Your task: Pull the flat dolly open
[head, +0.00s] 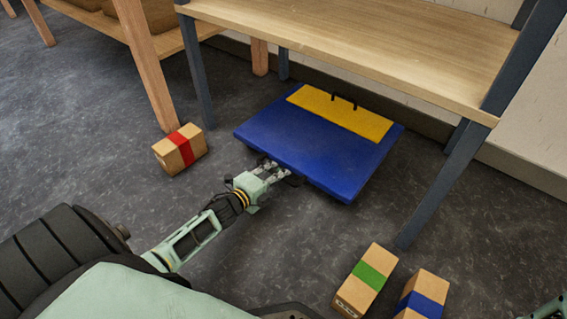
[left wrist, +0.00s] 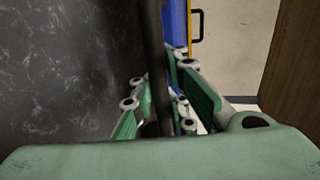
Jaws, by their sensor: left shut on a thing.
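The flat dolly (head: 310,150) is a low blue platform with a yellow strip (head: 340,113) along its far side. It lies on the floor, partly under the wooden table. A small black handle (head: 344,100) stands on the yellow strip. My left gripper (head: 281,174) is at the dolly's near edge. It is shut on a dark bar (left wrist: 155,60), which looks like a handle at that edge; the grip is partly hidden by the fingers. The dolly's blue side (left wrist: 178,22) shows beyond the fingers in the left wrist view. A pale green part of my right arm shows at the bottom right corner.
The wooden table (head: 370,40) has dark legs on both sides of the dolly. A red-banded box (head: 166,157) stands to the left. A green-banded box (head: 358,290) and a blue-banded box (head: 432,285) lie at the lower right.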

